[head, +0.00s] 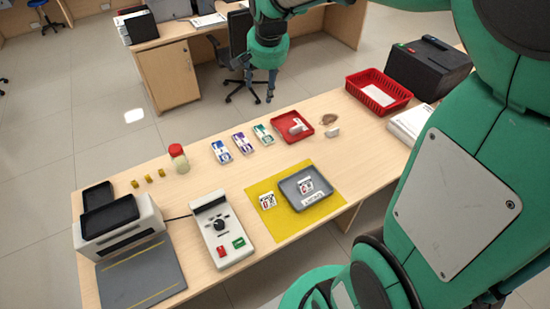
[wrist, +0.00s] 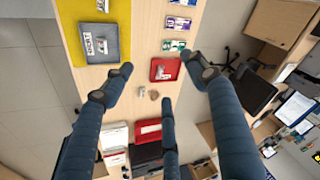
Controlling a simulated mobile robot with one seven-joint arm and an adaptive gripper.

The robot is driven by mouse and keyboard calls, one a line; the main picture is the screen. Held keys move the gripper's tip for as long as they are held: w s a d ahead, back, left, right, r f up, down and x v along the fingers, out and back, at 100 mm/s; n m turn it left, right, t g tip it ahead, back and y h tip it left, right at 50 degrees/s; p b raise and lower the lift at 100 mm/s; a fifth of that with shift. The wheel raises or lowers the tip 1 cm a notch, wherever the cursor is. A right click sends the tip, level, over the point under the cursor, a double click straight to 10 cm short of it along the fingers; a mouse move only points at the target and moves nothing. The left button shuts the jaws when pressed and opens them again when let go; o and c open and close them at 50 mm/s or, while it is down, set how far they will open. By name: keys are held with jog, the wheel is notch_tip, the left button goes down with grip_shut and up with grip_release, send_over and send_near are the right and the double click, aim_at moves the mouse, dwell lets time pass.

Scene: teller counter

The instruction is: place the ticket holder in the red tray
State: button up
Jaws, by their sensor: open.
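The red tray (head: 278,123) lies flat on the counter; it also shows in the wrist view (wrist: 155,77). A small white piece (head: 297,127), which looks like the ticket holder, lies inside it. Another small whitish piece (head: 332,132) is on the counter just right of the tray, so I cannot be sure which is the holder. My gripper (head: 265,90) is raised beyond the counter's far edge, open and empty. In the wrist view my gripper's spread fingers (wrist: 160,88) hang apart from both pieces.
A red basket (head: 384,104) and a black box (head: 430,65) stand at the right. A brown item (head: 329,119) lies near the tray. A grey tray (head: 290,191) with a number card rests on a yellow mat (head: 285,225). Bundles (head: 242,144) lie left of the red tray.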

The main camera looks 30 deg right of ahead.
jog(key=s+a+r+n+t, duration=0.1)
jog(key=s+a+n, duration=0.3)
jog(key=s, duration=1)
jog(key=s+a+r+n+y, duration=0.1)
jog(key=s+a+n, duration=0.3)
jog(key=s+a, duration=0.5)
jog(key=s+r, duration=0.1)
jog(key=s, duration=0.5)
jog(key=shift+t, duration=0.4)
notch_tip(320, 180, down, 2)
jog(key=shift+b, duration=1.05)
